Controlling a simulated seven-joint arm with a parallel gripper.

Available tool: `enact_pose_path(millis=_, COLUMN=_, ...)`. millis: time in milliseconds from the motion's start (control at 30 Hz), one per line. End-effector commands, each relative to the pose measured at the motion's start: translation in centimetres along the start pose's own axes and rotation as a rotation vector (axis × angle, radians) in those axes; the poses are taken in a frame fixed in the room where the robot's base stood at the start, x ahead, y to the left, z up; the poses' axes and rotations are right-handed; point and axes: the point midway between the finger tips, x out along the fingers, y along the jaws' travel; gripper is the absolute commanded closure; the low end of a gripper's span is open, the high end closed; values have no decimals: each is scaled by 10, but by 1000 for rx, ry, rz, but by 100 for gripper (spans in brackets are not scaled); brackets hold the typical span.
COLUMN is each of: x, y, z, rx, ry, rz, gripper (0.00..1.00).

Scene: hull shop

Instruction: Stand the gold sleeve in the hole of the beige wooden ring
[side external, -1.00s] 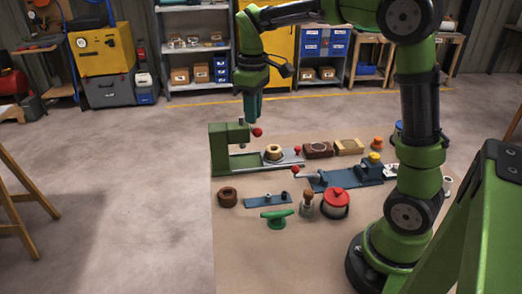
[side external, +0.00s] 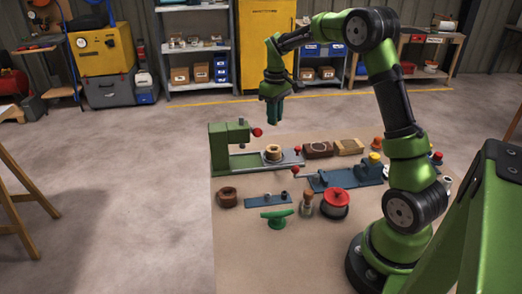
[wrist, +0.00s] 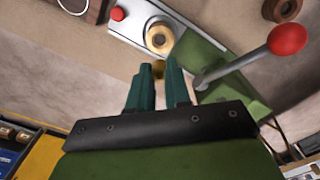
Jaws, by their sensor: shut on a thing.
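My gripper (side external: 273,121) hangs in the air above and behind the beige wooden ring (side external: 273,153) in the side view. In the wrist view my gripper (wrist: 160,72) is shut on the gold sleeve (wrist: 158,70), of which only a small part shows between the fingertips. The sleeve cannot be made out in the side view. The beige ring (wrist: 159,38) shows beyond the fingertips in the wrist view, apart from the sleeve. It lies flat on the light metal slide (side external: 292,159) of the green press, and its hole faces up.
The green press (side external: 217,150) rises left of the ring, with a red-knobbed lever (side external: 257,132) close to my gripper. A dark wooden block (side external: 318,150) and a light one (side external: 349,147) stand right. A blue vise (side external: 335,181) and red-lidded pot (side external: 336,198) are nearer the camera.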

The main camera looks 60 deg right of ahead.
Motion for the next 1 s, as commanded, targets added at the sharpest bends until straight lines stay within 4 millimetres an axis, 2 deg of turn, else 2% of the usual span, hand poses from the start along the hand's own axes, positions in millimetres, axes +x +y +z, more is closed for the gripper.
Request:
enact_pose_path(millis=100, x=21, y=0, z=0, rx=0, ry=-1, rz=-1, gripper=100)
enact_pose_path(millis=367, x=41, y=0, z=0, rx=1, ry=0, rz=0, gripper=100)
enact_pose_path(millis=700, x=75, y=0, z=0, rx=1, ry=0, rz=0, gripper=100)
enact_pose_path(millis=1000, x=87, y=0, z=0, rx=1, ry=2, rz=0, gripper=100)
